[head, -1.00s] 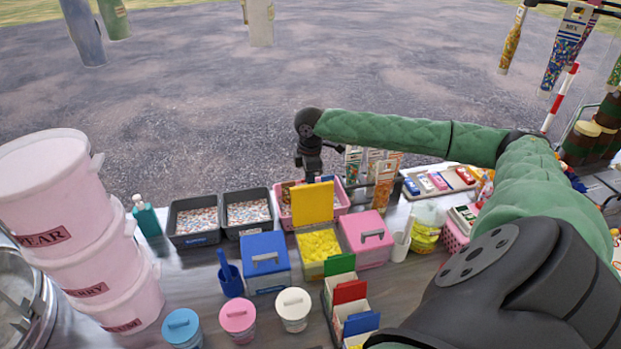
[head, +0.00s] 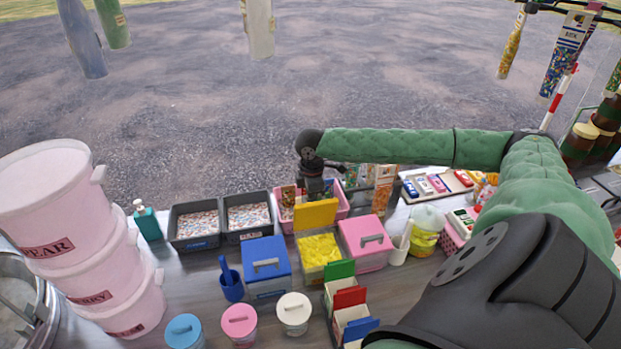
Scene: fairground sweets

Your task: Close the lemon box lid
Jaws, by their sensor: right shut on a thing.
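The lemon box (head: 320,268) is a pale container full of yellow sweets, in the middle of the stall table. Its yellow lid (head: 316,216) stands raised at the box's back edge, leaning forward, and the box is open. My right gripper (head: 314,194) is behind the lid's upper edge, pointing down, and shut on the lid. The lid hides the fingertips and the exact grip. My left gripper is not in view.
A closed blue-lidded box (head: 266,266) stands left of the lemon box and a closed pink-lidded box (head: 366,243) right of it. Open small boxes (head: 341,290) with green, red and blue lids stand in front. A pink basket (head: 342,208) is behind.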

